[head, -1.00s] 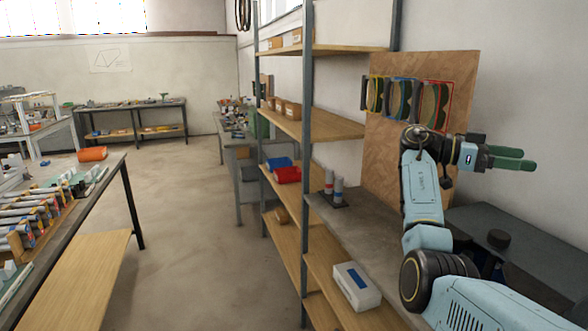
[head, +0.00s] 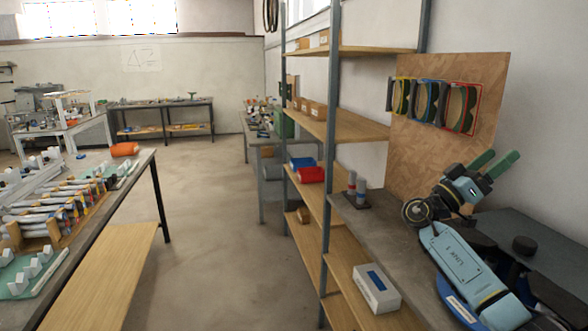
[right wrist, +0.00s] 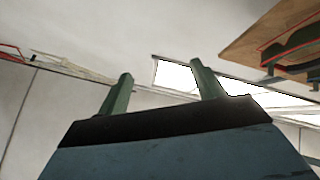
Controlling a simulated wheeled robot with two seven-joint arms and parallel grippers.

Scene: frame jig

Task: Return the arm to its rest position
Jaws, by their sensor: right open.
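My right arm is folded at the right of the head view. My right gripper (head: 491,164) points up and to the right, in front of the wooden pegboard (head: 447,120). Its two green fingers are apart with nothing between them. In the right wrist view the same gripper (right wrist: 160,92) shows both fingers spread and empty against the wall and a bright window. My left gripper and left arm are not in view.
A shelf unit (head: 350,125) with wooden boards stands left of my right arm. A workbench (head: 150,165) with parts stands at left. The floor (head: 210,220) between is clear.

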